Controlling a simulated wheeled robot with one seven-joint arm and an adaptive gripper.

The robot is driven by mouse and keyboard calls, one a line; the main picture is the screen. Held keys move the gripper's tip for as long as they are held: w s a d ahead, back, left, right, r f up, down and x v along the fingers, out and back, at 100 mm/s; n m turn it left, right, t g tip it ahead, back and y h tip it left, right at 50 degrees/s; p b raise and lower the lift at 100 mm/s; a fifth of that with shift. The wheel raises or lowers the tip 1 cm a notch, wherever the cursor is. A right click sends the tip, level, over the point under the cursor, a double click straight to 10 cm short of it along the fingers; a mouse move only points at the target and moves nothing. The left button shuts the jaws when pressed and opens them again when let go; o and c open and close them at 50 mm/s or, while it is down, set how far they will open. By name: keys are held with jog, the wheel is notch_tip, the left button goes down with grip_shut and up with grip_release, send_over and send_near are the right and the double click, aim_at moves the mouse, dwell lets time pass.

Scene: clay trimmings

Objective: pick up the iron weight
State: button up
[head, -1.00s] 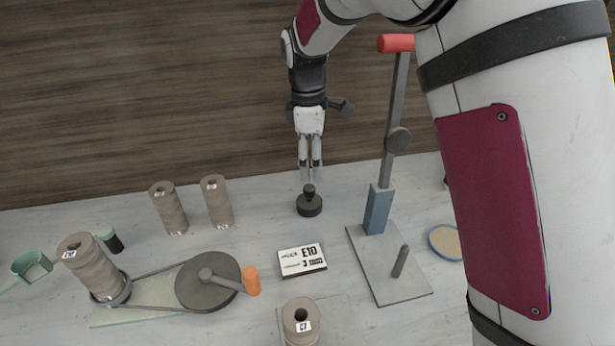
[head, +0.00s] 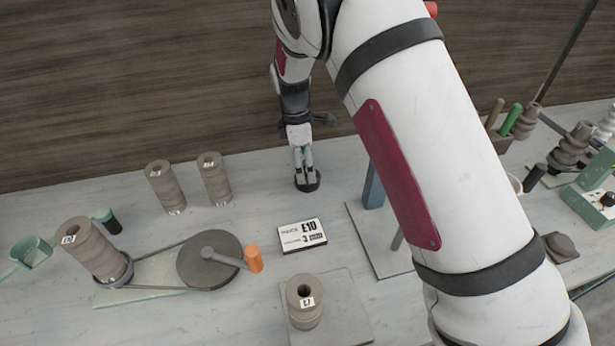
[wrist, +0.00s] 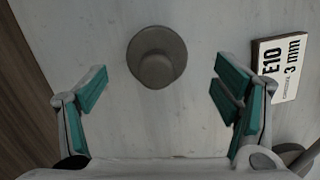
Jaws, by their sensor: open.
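The iron weight (head: 307,181) is a small dark round piece with a wider base and a knob on top. It stands on the pale bench, partly hidden by my fingers in the head view. In the wrist view the weight (wrist: 156,57) shows from above, ahead of and between my spread fingers. My gripper (head: 304,178) points down right over it in the head view. In the wrist view my gripper (wrist: 163,92) is open, its green pads apart on both sides and nothing between them. I cannot tell whether any finger touches the weight.
A white sign marked E10 (head: 303,236) lies nearby at the front. Two ribbed clay spools (head: 214,178) stand to the left. A lever press with a grey plate (head: 372,240) stands to the right, partly behind my arm. A hand-cranked wheel (head: 209,259) is at front left.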

jog(key=f, duration=0.2)
jog(key=d+f+p, duration=0.1)
jog(key=f, duration=0.2)
jog(key=shift+w, duration=0.2)
jog(key=c, duration=1.8)
jog(key=shift+r, duration=0.1)
grip_shut()
jog(key=shift+w, duration=0.1)
